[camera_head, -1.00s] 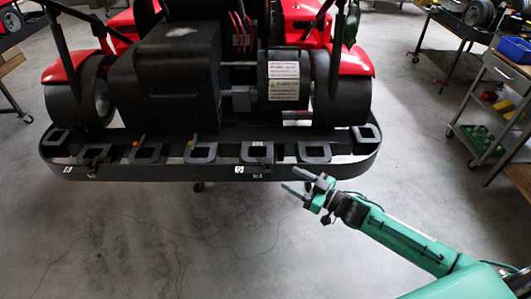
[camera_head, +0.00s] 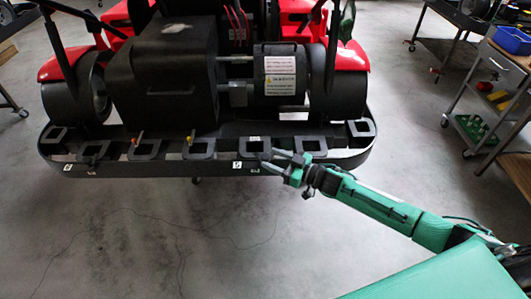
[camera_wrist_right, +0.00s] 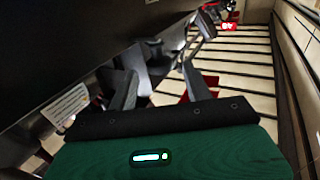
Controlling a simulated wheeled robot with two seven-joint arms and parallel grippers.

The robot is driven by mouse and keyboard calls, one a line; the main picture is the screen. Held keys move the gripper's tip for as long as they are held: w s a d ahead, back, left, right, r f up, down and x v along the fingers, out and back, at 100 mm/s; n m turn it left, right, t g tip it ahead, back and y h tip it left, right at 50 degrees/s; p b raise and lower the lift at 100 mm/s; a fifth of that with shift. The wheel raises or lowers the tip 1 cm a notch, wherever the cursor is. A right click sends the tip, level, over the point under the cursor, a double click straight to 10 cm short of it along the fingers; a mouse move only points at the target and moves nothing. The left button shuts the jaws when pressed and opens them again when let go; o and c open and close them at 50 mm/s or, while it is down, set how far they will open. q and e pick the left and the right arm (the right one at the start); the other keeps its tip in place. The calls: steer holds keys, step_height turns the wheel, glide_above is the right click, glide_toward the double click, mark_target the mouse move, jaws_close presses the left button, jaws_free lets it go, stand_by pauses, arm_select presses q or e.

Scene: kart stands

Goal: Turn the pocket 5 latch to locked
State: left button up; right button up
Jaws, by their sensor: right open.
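The dark bumper tray (camera_head: 120,170) behind the red kart holds a row of square pockets with small levers. A pocket (camera_head: 256,148) right of centre is nearest my right gripper; I cannot read its number for certain. My right gripper (camera_head: 267,160) is open at the tray's front edge, just below that pocket. In the right wrist view my open fingers (camera_wrist_right: 160,85) have a dark part (camera_wrist_right: 145,58) beyond and between them; I cannot tell if it is the pocket 5 latch. The latch's position is too small to read. My left gripper is out of view.
An orange-tipped lever (camera_head: 137,138) and a yellow-tipped lever (camera_head: 190,138) stand on the tray farther left. A small white label (camera_head: 237,165) is on its front wall. A cart with a blue bin (camera_head: 513,41) stands at the right. The floor in front is clear.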

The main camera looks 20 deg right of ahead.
mark_target(265, 155)
steer(key=shift+x, duration=1.75)
steer(key=c, duration=0.9)
